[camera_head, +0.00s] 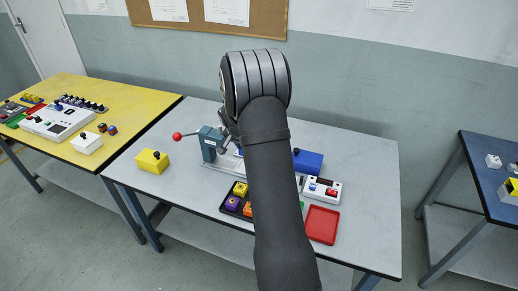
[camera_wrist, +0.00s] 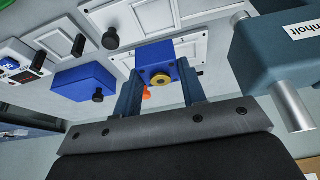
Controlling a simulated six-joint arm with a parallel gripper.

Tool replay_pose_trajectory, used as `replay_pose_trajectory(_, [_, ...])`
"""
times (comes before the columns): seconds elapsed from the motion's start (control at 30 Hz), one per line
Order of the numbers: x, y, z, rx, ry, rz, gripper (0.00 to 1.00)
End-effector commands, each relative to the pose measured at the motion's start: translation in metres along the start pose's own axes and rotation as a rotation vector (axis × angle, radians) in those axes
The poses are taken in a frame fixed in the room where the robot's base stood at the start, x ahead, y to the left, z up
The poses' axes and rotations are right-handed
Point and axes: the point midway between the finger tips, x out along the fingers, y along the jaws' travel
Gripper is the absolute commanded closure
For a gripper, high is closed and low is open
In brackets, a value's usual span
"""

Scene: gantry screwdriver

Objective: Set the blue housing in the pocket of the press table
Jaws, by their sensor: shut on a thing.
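The blue housing (camera_wrist: 154,60), with a yellow ring on the side facing the camera, is between the two fingers of my gripper (camera_wrist: 160,88) in the wrist view. My gripper is shut on it. Behind it lie the pale plates of the press table (camera_wrist: 198,22), with raised frames and black knobs. I cannot tell whether the housing touches them or which pocket it faces. The teal press (camera_wrist: 265,55) with a silver ram is close at the right; it stands left of my arm in the head view (camera_head: 209,144). My arm hides the gripper and housing there.
A blue box with a black knob (camera_wrist: 82,82) lies left of the fingers. A white button box (camera_head: 334,190) and a red tray (camera_head: 322,225) are right of my arm. A dark tray (camera_head: 226,209) holds coloured housings. A yellow box (camera_head: 152,162) stands at the left.

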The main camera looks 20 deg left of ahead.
Motion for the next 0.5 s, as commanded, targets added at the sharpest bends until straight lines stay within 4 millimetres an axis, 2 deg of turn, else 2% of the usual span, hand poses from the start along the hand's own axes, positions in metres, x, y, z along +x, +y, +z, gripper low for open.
replay_pose_trajectory(0.27, [0.006,-0.004,0.003,-0.02,0.0,-0.008,0.88])
replay_pose_trajectory(0.5, [0.024,-0.004,0.011,-0.018,-0.002,-0.007,0.88])
